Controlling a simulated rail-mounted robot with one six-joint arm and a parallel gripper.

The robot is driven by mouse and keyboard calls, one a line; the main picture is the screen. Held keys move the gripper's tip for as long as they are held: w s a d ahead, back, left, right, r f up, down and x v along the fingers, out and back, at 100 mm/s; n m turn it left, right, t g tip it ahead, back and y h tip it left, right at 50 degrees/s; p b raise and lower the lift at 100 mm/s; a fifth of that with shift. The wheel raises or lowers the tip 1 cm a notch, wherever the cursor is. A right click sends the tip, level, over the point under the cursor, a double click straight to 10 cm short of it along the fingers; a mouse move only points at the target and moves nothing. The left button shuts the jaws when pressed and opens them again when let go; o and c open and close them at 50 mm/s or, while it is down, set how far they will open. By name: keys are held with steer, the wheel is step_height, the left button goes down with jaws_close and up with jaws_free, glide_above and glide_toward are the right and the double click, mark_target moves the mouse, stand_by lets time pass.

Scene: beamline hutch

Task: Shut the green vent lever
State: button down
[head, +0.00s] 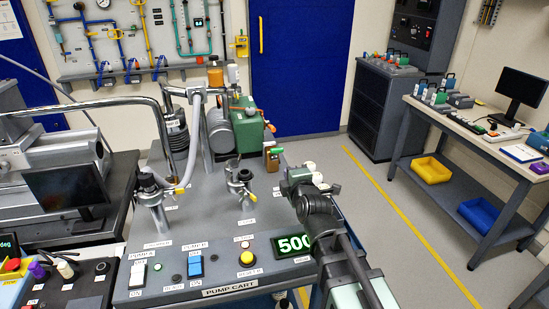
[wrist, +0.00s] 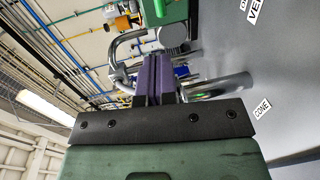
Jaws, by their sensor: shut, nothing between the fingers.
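A small lever with a green top (head: 276,151) stands on a brass-brown valve body on the pump cart, right of the green pump; I take it for the vent lever. Its exact angle is too small to tell. My gripper's purple fingers (wrist: 158,68) are shut together and empty in the wrist view. In the head view my dark wrist is just in front of and right of the lever, and the fingers cannot be made out. I see no clear contact with the lever. A cut-off label starting "VE" (wrist: 256,10) is at the wrist view's top right.
The pump cart (head: 213,270) also carries the green pump (head: 245,123), a black-topped valve (head: 150,188), a middle valve (head: 240,178), switches and a green display (head: 293,245). A silver cylinder (wrist: 218,86) is right of the fingers. Open floor lies right of the cart.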

mark_target(278, 151)
steer(key=b+x, duration=0.2)
steer(key=x, duration=1.2)
steer(key=shift+d, duration=0.1)
